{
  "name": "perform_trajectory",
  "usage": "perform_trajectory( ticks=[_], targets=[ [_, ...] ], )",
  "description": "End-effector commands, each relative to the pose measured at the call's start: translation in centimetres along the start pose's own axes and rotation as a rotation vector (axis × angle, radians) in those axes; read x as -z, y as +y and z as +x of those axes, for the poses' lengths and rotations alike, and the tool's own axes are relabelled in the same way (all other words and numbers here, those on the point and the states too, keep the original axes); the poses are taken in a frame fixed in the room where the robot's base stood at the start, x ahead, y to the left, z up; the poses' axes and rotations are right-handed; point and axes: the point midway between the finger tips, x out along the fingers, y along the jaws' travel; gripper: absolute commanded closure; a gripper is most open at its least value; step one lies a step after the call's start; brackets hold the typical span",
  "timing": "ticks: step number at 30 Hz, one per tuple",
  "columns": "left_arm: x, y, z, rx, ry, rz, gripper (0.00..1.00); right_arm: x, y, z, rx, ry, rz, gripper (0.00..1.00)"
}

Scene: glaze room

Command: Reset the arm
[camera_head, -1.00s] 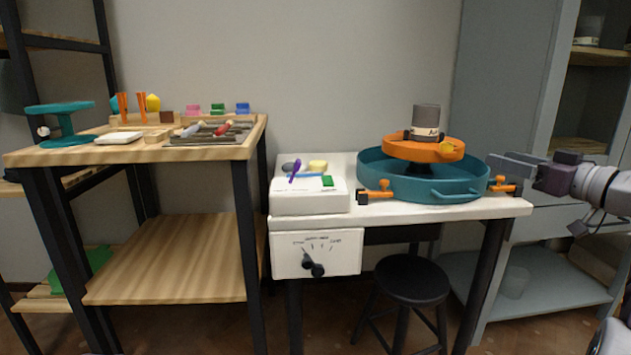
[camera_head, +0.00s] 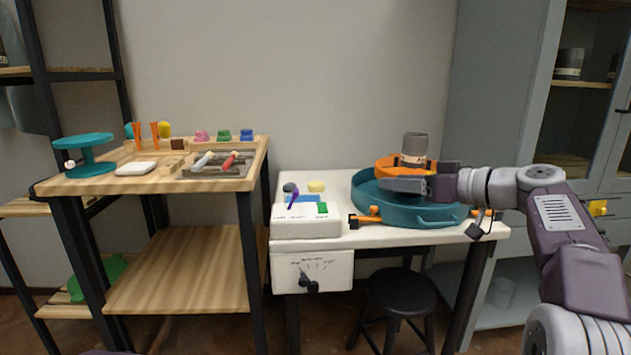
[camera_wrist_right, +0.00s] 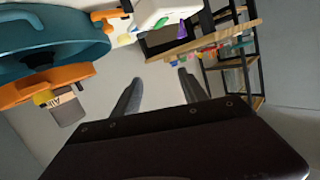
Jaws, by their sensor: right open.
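My right arm comes in from the right in the head view. Its gripper (camera_head: 400,183) is in front of the orange wheel head (camera_head: 385,165) and over the teal basin (camera_head: 378,210) as seen there. In the right wrist view the two fingers (camera_wrist_right: 158,92) stand apart with nothing between them. A grey cylinder with a pale label (camera_head: 414,148) stands on the wheel head. It also shows in the right wrist view (camera_wrist_right: 68,110), left of the fingers and apart from them. My left gripper is not in view.
A white wheel table (camera_head: 330,183) holds the basin and a white control box (camera_head: 308,228). A wooden workbench (camera_head: 215,185) with tools and small coloured pieces stands at the left. A black stool (camera_head: 400,290) is below the table. A grey cabinet (camera_head: 500,100) stands at the right.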

Motion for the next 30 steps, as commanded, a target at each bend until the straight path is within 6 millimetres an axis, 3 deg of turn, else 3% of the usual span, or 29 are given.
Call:
perform_trajectory(
  ticks=[1, 2, 5, 7, 9, 12, 18, 21, 24, 25, 30],
  targets=[
    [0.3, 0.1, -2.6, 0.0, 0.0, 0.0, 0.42, -0.2, -2.1, 1.4, 0.021, -0.078, 0.051, 0.49],
    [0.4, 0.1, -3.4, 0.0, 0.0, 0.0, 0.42, -1.5, -3.2, 2.3, 0.025, -0.134, 0.086, 0.49],
    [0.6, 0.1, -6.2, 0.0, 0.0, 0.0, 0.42, -7.7, -7.3, 3.9, 0.012, -0.368, 0.215, 0.49],
    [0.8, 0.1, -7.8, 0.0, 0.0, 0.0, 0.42, -13.4, -10.3, 3.3, -0.026, -0.556, 0.294, 0.49],
    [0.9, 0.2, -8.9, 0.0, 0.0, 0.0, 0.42, -19.1, -12.7, 1.4, -0.083, -0.73, 0.345, 0.49],
    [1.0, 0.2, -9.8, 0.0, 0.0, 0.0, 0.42, -25.9, -14.9, -2.3, -0.175, -0.924, 0.38, 0.49],
    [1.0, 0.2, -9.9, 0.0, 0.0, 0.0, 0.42, -35.6, -16.5, -10.2, -0.366, -1.16, 0.413, 0.49],
    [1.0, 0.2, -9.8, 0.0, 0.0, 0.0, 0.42, -39.3, -16.6, -13.7, -0.48, -1.224, 0.435, 0.49],
    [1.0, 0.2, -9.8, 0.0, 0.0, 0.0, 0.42, -39.0, -14.8, -13.1, -0.629, -1.125, 0.531, 0.49],
    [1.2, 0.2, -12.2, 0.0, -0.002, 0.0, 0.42, -36.6, -15.2, -13.6, -0.626, -1.129, 0.53, 0.49],
    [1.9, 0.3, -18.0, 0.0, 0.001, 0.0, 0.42, -31.1, -16.0, -14.8, -0.622, -1.132, 0.528, 0.49]
  ],
)
